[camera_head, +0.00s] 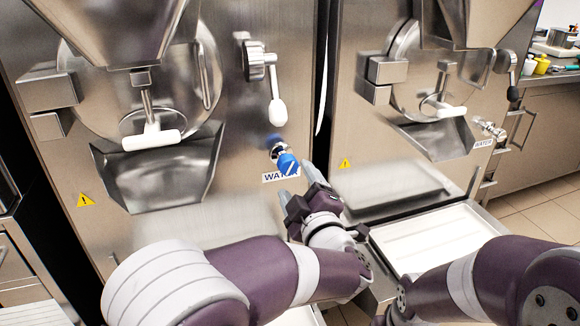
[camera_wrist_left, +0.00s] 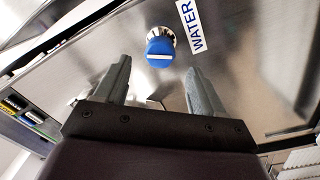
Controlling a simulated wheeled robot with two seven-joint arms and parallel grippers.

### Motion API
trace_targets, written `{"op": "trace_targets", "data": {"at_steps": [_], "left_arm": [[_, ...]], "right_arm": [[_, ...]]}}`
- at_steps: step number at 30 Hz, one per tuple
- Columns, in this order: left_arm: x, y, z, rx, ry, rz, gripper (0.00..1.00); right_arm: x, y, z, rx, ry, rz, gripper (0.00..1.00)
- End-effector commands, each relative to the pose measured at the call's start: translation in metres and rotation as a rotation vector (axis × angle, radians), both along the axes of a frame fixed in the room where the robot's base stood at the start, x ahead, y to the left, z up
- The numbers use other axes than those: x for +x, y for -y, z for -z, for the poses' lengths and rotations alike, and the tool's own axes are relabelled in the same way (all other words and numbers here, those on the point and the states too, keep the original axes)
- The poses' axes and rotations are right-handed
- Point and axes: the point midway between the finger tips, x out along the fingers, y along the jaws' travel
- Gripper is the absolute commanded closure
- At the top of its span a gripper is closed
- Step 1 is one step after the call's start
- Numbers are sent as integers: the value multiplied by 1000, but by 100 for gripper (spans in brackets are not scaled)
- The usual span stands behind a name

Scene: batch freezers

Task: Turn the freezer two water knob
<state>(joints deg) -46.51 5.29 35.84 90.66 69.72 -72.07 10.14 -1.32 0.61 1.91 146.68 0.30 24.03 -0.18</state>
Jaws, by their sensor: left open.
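A blue water knob (camera_head: 287,163) with a white stripe sits on a metal stem on the left freezer's front, by a WATER label (camera_head: 281,175). The knob also shows in the left wrist view (camera_wrist_left: 160,50), ahead of my fingertips and roughly between them. My left gripper (camera_head: 296,180) is open and empty, just below and right of the knob in the head view, apart from it. The right freezer has a metal water fitting (camera_head: 490,129) beside its own WATER label. My right arm enters at the lower right, and its gripper is not in view.
The left freezer has a lever with a white handle (camera_head: 277,111) above the knob and a metal chute (camera_head: 160,170) to the left. A white tray (camera_head: 440,235) lies below the right freezer. A counter (camera_head: 550,80) stands at far right.

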Motion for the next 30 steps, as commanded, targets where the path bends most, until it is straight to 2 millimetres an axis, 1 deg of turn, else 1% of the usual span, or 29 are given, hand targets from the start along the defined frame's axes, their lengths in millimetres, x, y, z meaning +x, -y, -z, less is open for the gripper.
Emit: {"op": "trace_targets", "data": {"at_steps": [1,3,6,9,13,23,25,26,27,29,30], "left_arm": [[-13,5,-2,2,-1,6,31],[-28,10,0,1,-1,4,31],[-46,14,1,1,0,4,31],[-55,17,2,1,-1,1,31],[-58,17,3,0,1,-1,31],[-57,17,3,2,-2,2,31],[-48,14,5,21,-26,37,31],[-40,11,8,39,-49,68,31],[-27,6,15,77,-98,129,31],[-10,-8,34,164,-216,253,31],[-6,-22,53,238,-327,348,31]], "right_arm": [[0,0,-4,0,0,0,100],[0,0,-5,0,0,0,100],[0,0,-7,0,0,0,100],[0,0,-7,0,0,0,100],[0,0,-7,0,0,0,100],[0,0,-7,0,0,0,100],[0,0,-7,0,0,0,100],[0,0,-7,0,0,0,100],[0,0,-7,0,0,0,100],[0,0,-7,0,0,0,100],[0,0,-7,0,0,0,100]]}}
